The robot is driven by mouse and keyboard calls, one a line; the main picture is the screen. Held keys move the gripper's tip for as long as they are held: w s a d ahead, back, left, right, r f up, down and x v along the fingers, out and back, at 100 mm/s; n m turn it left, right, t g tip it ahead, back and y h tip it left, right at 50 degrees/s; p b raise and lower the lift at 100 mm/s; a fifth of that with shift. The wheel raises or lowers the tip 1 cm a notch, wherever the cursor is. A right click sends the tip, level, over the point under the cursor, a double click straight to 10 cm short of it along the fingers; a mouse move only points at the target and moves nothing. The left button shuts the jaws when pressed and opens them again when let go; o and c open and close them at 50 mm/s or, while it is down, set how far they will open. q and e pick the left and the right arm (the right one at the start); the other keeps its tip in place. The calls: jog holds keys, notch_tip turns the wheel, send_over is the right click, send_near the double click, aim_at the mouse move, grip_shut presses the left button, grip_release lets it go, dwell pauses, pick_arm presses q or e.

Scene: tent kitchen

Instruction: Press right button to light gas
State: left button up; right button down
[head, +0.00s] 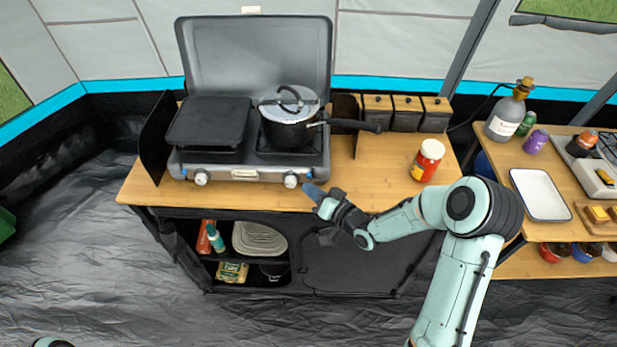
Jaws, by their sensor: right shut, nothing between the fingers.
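A grey two-burner camping stove (246,173) with its lid raised stands on the wooden counter. Its right button (291,181) is a round silver knob on the front panel; a matching left knob (201,178) is at the other end. My right gripper (310,190) is shut and empty, its blue fingertips pointing left at the right knob, very close to it. I cannot tell whether they touch it. A black pot with a glass lid (287,133) sits on the right burner, its handle pointing right. My left gripper is out of view.
A black griddle (208,122) covers the left burner. A red-labelled jar (427,160) stands on the counter to the right, above my right arm. Dark wood-topped canisters (407,113) line the back. A side table holds a white tray (540,195).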

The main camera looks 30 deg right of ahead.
jog(key=shift+w+d, duration=0.1)
dwell(0.6)
jog(key=shift+w+d, duration=0.15)
jog(key=shift+w, duration=0.1)
jog(key=shift+w+d, duration=0.2)
jog(key=shift+w, duration=0.15)
dwell(0.7)
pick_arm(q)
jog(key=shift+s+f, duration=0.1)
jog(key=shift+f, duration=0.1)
pick_arm(e)
jog(key=shift+s, duration=0.1)
pick_arm(q)
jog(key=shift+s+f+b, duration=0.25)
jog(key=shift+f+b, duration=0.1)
jog(key=shift+b, duration=0.1)
pick_arm(e)
jog(key=shift+s+a, duration=0.45)
jog(key=shift+s, duration=0.2)
